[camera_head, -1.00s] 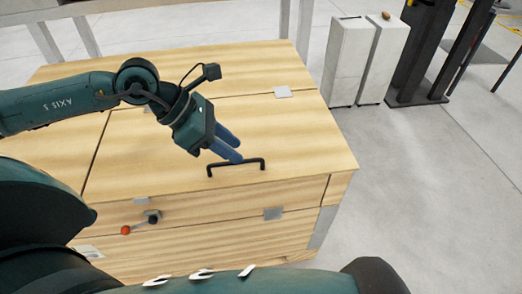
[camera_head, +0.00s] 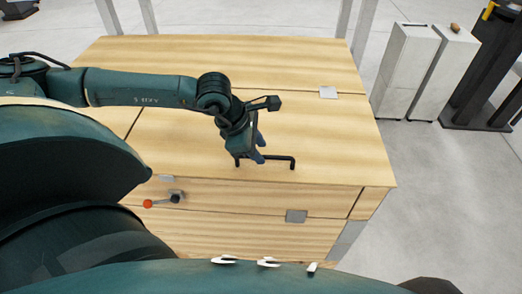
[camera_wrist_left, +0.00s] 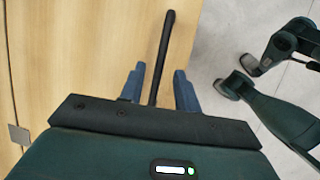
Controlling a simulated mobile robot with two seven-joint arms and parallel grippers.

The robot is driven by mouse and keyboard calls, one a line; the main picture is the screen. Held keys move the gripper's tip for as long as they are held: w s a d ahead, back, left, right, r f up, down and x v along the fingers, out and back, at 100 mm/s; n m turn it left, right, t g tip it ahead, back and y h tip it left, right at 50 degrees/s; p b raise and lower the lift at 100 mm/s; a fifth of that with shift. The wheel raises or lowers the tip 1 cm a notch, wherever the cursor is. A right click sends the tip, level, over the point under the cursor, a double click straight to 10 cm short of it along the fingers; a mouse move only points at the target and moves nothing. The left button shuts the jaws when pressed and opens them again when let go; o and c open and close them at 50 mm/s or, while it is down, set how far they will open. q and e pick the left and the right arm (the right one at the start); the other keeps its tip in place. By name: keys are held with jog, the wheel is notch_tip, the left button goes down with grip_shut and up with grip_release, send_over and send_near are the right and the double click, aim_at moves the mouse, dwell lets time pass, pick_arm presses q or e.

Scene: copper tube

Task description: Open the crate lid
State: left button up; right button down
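The wooden crate (camera_head: 240,230) stands in front of me. Its lid (camera_head: 335,150) lies flat and closed on top, with a black bar handle (camera_head: 280,158) near the front edge. My left gripper (camera_head: 258,150) is at the left part of the handle, pointing down. In the left wrist view, its two blue fingers (camera_wrist_left: 158,88) are spread, one on each side of the handle bar (camera_wrist_left: 164,50), with gaps between them and the bar. The bar's near end is hidden by the gripper body. My right gripper cannot be made out in any view.
A small lever with a red knob (camera_head: 148,204) is on the crate front. Metal plates (camera_head: 296,216) and (camera_head: 328,92) sit at the lid's seams. Pale cabinets (camera_head: 405,75) stand beyond the crate at the right.

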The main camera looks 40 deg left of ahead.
pick_arm(q)
jog(key=shift+x, duration=0.9)
grip_shut()
